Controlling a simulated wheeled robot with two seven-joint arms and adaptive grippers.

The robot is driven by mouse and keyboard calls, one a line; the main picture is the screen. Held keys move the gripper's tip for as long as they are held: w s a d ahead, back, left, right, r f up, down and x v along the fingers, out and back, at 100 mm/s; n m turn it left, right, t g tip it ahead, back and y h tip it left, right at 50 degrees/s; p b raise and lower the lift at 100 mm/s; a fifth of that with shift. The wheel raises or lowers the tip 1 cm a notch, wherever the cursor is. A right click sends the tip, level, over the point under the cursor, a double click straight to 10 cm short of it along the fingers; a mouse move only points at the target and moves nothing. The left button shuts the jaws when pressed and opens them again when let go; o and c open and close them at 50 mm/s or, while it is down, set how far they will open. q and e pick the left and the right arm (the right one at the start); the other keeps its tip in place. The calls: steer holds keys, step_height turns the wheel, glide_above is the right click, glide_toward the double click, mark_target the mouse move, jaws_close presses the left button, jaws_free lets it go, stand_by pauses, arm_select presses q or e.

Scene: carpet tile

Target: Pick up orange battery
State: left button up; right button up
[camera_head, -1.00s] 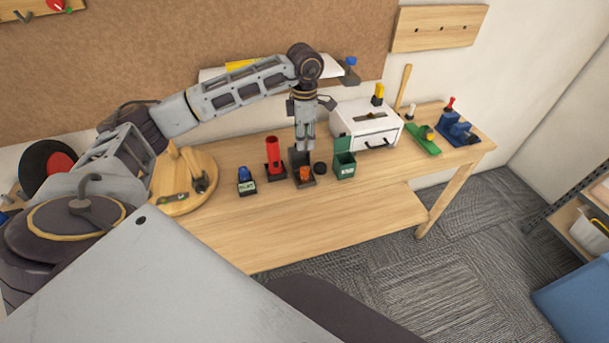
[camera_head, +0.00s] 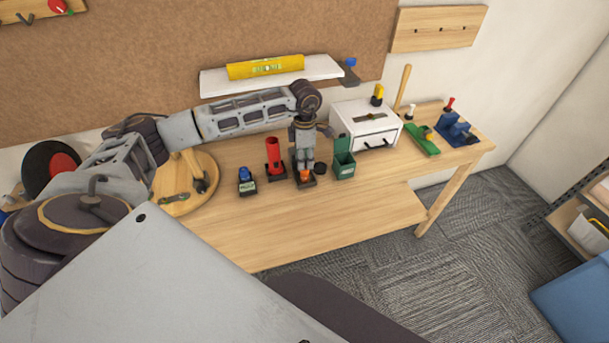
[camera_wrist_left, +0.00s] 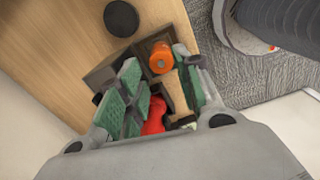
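The orange battery (camera_head: 305,176) stands upright in a dark holder (camera_head: 304,184) on the wooden workbench. In the left wrist view the battery's round orange end (camera_wrist_left: 161,58) shows between the fingertip ends. My left gripper (camera_head: 304,168) points down right over the battery and hides part of it and the holder. In the left wrist view its green-padded fingers (camera_wrist_left: 157,68) are spread, with a gap around the battery. I cannot tell whether either finger touches it. My right gripper is not in view.
A red tube (camera_head: 274,158) stands left of the holder, with a blue-topped dark box (camera_head: 246,180) farther left. A black round disc (camera_head: 320,168) and a green bin (camera_head: 344,163) are close on the right. A white drawer box (camera_head: 366,125) stands behind. The bench front is clear.

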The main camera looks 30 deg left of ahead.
mark_target(305, 175)
arm_select(q)
steer(key=shift+f, duration=0.15)
steer(key=shift+s+f+p, duration=0.1)
steer(key=shift+f+p, duration=0.25)
steer(key=shift+f, duration=0.3)
steer(key=shift+f+p, duration=0.4)
steer(key=shift+f, duration=1.35)
steer(key=c, duration=0.7)
steer(key=shift+c, duration=0.2)
